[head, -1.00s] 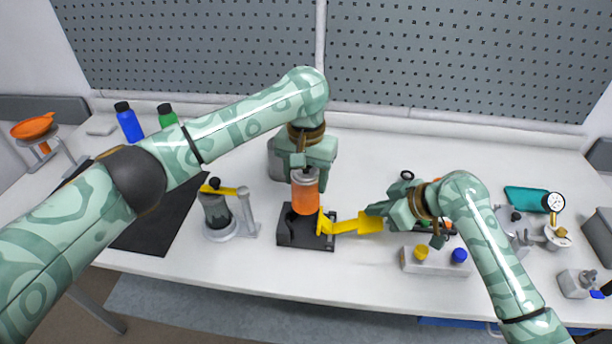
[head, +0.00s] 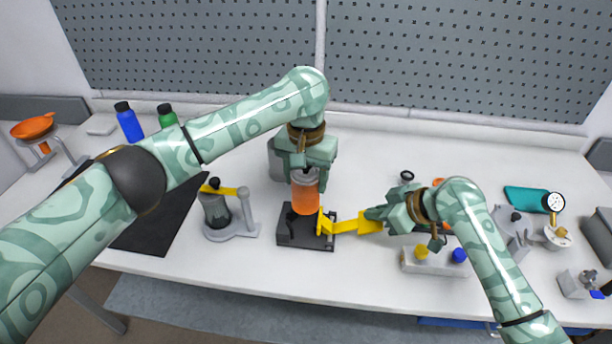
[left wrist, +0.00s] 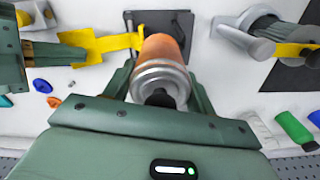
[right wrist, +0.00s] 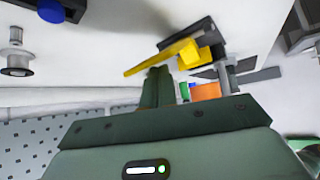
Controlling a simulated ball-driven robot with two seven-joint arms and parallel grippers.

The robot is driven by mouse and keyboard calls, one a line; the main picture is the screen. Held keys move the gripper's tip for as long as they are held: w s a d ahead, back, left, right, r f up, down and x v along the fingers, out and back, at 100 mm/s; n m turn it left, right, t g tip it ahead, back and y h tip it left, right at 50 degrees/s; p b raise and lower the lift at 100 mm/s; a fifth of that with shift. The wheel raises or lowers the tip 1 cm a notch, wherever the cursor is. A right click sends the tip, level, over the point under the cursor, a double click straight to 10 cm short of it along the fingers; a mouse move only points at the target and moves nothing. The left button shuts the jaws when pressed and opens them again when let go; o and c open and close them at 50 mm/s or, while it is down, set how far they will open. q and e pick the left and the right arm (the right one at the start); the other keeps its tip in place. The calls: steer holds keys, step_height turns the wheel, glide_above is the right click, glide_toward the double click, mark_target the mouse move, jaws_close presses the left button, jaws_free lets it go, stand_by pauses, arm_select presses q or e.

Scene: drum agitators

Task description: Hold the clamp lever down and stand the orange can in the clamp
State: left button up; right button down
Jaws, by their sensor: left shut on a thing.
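The orange can (head: 305,198) has a grey top and a dark cap and is upright at the black clamp base (head: 298,239). My left gripper (head: 307,172) is shut on the can's upper part; the left wrist view shows the can (left wrist: 163,52) between its fingers. I cannot tell whether the can's bottom rests in the clamp. The yellow clamp lever (head: 345,227) extends right from the base. My right gripper (head: 375,213) is at the lever's wide end. In the right wrist view its fingers (right wrist: 158,72) look closed together beside the lever (right wrist: 160,57), with nothing visible between them.
A grey fixture with a yellow lever (head: 217,211) stands left of the clamp, by a black mat (head: 160,232). A grey block with yellow and blue knobs (head: 432,263) sits near my right gripper. Blue (head: 129,124) and green (head: 167,117) bottles stand at the back left.

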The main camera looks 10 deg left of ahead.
mark_target(374, 222)
steer(key=shift+s+f, duration=0.1)
steer(key=shift+f, duration=2)
arm_select(q)
steer(key=shift+f, duration=0.95)
steer(key=shift+f, duration=0.1)
steer(key=shift+f, duration=1.9)
steer(key=shift+f, duration=1.05)
steer(key=o, duration=1.6)
steer(key=shift+s+f, duration=0.1)
steer(key=shift+c, duration=0.2)
